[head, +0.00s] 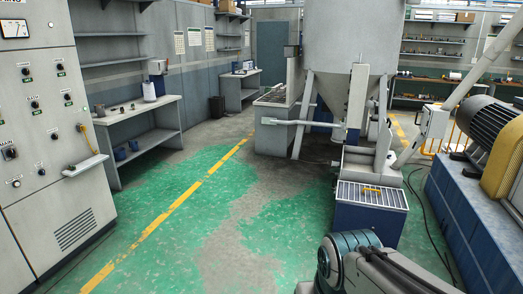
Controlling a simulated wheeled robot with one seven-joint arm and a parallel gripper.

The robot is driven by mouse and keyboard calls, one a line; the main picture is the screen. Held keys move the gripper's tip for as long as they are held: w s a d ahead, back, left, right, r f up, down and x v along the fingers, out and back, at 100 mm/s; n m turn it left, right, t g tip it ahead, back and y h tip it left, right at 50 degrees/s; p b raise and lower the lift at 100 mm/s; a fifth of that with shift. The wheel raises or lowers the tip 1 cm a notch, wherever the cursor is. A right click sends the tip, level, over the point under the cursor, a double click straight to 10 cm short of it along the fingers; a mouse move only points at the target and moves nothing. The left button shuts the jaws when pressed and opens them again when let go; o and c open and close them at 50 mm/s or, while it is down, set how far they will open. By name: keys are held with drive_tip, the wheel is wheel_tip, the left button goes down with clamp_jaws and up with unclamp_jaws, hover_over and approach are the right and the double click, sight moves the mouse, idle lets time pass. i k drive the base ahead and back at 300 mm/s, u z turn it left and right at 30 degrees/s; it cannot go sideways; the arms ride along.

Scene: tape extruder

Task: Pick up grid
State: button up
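A pale metal grid (352,195) with narrow bars lies flat on top of a blue box (365,223), in the middle right of the head view. A small yellow-orange piece (372,189) shows on the grid near its far edge. My arm enters at the bottom right, in front of the blue box and well apart from the grid. My gripper itself cannot be made out in this view.
A grey hopper (335,40) on legs stands behind the box. A motor (493,130) on a blue base is at the right. A control cabinet (40,110) and a workbench (135,112) stand at the left. The green floor (215,220) between is clear.

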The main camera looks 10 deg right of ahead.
sight(371, 192)
drive_tip(key=z, duration=0.05)
drive_tip(key=i, duration=1.65)
drive_tip(key=z, duration=0.45)
drive_tip(key=i, duration=1.55)
drive_tip(key=z, duration=0.75)
drive_tip(key=i, duration=1.35)
drive_tip(key=z, duration=0.3)
